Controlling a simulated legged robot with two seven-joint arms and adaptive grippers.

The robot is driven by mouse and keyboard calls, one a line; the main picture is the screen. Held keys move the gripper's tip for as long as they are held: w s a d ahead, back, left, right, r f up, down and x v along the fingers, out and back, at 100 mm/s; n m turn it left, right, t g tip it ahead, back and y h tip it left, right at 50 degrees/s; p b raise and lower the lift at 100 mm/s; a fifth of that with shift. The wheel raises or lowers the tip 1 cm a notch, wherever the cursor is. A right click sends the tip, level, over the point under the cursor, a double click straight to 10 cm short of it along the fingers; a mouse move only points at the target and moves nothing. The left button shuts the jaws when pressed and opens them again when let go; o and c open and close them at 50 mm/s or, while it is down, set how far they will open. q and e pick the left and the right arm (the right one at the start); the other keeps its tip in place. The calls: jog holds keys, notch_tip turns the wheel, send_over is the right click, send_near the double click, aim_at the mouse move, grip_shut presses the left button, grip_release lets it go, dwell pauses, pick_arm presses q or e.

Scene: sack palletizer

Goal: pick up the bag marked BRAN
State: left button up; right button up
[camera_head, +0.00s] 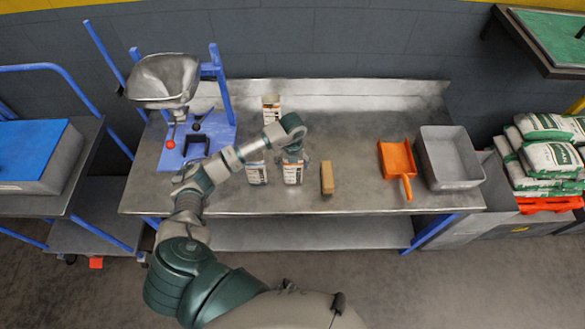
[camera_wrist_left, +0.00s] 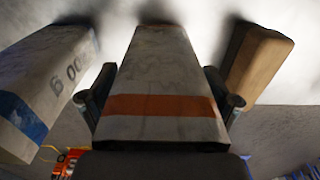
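Several pale paper bags stand on the steel bench. One with an orange band (camera_head: 293,174) is below my left gripper (camera_head: 292,158). In the left wrist view this bag (camera_wrist_left: 160,75) fills the middle, upright, with a finger on either side. The fingers are spread about as wide as the bag; I cannot tell whether they touch it. A bag with a blue band (camera_head: 257,174) stands just left of it, also in the left wrist view (camera_wrist_left: 35,95). Another bag (camera_head: 271,107) stands at the back. I cannot read BRAN on any. My right gripper is out of view.
A brown block (camera_head: 327,178) stands close to the right of the orange-banded bag. An orange scoop (camera_head: 397,160) and a grey tray (camera_head: 449,158) are further right on the bench (camera_head: 350,130). A hopper (camera_head: 165,80) on a blue stand is at the left.

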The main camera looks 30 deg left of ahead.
pick_arm(q)
jog(key=shift+d, duration=0.1)
jog(key=c, duration=0.3)
jog(key=shift+c, duration=0.2)
jog(key=shift+r, duration=0.15)
